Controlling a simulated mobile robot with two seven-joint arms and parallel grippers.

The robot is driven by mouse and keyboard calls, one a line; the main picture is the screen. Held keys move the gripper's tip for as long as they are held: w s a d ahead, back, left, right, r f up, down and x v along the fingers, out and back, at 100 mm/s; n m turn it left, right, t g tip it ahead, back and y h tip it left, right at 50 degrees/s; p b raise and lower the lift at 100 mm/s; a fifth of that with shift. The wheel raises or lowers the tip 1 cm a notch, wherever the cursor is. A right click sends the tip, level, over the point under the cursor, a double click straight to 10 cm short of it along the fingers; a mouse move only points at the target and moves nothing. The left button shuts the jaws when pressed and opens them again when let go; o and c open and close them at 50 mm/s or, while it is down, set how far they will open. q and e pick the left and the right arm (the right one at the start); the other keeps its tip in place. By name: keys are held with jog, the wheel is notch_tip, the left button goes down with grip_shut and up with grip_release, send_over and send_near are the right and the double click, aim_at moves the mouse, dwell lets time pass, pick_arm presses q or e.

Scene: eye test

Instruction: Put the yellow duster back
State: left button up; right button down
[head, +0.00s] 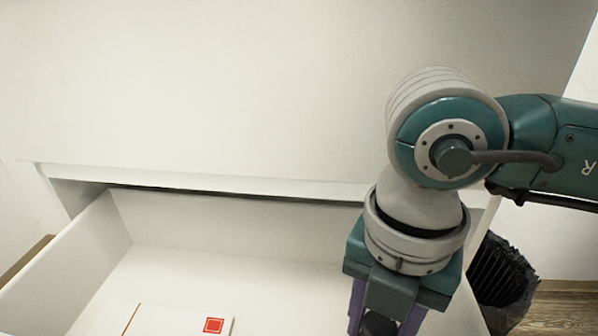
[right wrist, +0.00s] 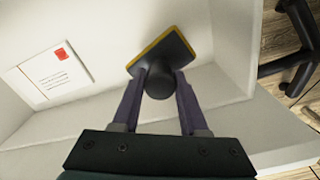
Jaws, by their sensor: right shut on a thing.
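In the right wrist view, the duster (right wrist: 172,46) is a dark rectangular block with a yellow edge and a dark round handle. My right gripper (right wrist: 158,82) has purple fingers shut on the handle. The duster is over the inside of the open white drawer (head: 190,280); I cannot tell whether it touches the drawer floor. In the head view, my right gripper (head: 384,318) is cut off by the bottom edge and the duster is not clearly visible. My left gripper is not in view.
A white card (head: 180,322) with a red square lies in the drawer, left of my right gripper. A bin with a black bag (head: 503,280) stands right of the drawer. Black legs (right wrist: 290,62) show on the wooden floor in the wrist view. Much of the drawer floor is bare.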

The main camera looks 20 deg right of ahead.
notch_tip(320, 180, down, 4)
jog(key=shift+r+b, duration=0.15)
jog(key=shift+b, duration=0.4)
notch_tip(320, 180, down, 4)
jog(key=b, duration=0.2)
jog(key=shift+f+b, duration=0.25)
jog(key=shift+b, duration=0.1)
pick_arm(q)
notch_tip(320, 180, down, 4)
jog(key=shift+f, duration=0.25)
pick_arm(e)
jog(key=shift+r, duration=0.1)
jog(key=shift+c, duration=2.2)
grip_release()
notch_tip(320, 180, up, 11)
jog(key=p, duration=0.6)
jog(key=shift+w, duration=0.1)
pick_arm(q)
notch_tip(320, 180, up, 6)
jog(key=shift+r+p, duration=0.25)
jog(key=shift+p, duration=0.15)
pick_arm(e)
jog(key=shift+r, duration=0.5)
